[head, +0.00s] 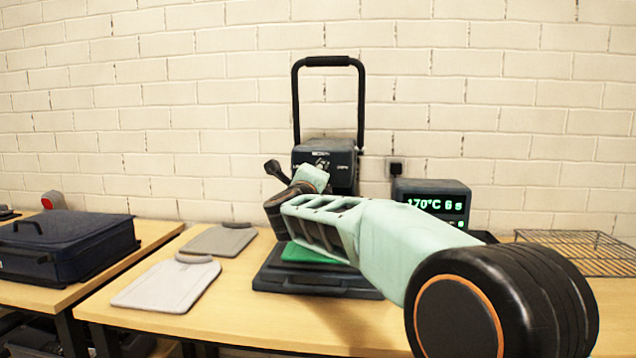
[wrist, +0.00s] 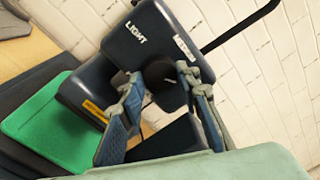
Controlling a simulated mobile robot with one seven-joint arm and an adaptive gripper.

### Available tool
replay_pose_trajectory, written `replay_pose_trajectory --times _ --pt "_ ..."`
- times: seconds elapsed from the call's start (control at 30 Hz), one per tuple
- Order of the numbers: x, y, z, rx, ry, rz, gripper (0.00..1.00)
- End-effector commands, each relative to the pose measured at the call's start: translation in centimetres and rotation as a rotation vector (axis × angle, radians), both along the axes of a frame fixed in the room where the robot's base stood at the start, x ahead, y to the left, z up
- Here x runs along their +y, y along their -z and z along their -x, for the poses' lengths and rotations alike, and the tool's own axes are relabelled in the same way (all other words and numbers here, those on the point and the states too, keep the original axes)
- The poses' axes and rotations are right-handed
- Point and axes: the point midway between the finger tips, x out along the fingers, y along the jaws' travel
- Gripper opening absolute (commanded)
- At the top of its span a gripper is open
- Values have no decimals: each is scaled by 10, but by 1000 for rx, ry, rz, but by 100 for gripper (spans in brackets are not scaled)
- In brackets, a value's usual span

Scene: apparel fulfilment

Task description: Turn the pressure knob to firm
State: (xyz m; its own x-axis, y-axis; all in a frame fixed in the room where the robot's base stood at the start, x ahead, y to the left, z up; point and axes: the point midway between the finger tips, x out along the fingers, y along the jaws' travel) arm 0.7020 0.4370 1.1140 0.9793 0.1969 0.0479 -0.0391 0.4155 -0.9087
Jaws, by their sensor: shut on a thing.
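The dark heat press head (head: 340,150) stands at the back of the table in the head view, with my arm in front of part of it. In the wrist view, the press housing (wrist: 125,50) appears tilted, with the word LIGHT on it. The round black pressure knob (wrist: 158,73) sits on its face between my fingertips. My gripper (wrist: 160,80) is shut on the knob, one finger on each side. The knob's pointer direction is not clear, and the FIRM mark cannot be read. In the head view, my gripper is at the press front, its fingertips mostly hidden.
A green pad (head: 305,253) lies on the dark press base (head: 275,275) below my arm. A tall black handle (head: 296,100) rises above the press. A display box (head: 435,190) reads 170°C. Grey boards (head: 165,287), a dark case (head: 70,240) and a wire rack (head: 590,250) lie around.

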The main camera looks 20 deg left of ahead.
Motion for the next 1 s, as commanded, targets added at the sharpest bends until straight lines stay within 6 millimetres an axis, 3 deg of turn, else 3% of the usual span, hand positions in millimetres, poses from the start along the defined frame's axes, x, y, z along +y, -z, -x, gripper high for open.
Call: replay_pose_trajectory --times 0.4,0.97,1.0 --pt "0 1 0 47 0 -189 6" --pt "0 0 0 53 0 -218 6" --pt "0 0 0 53 -1 -218 34"
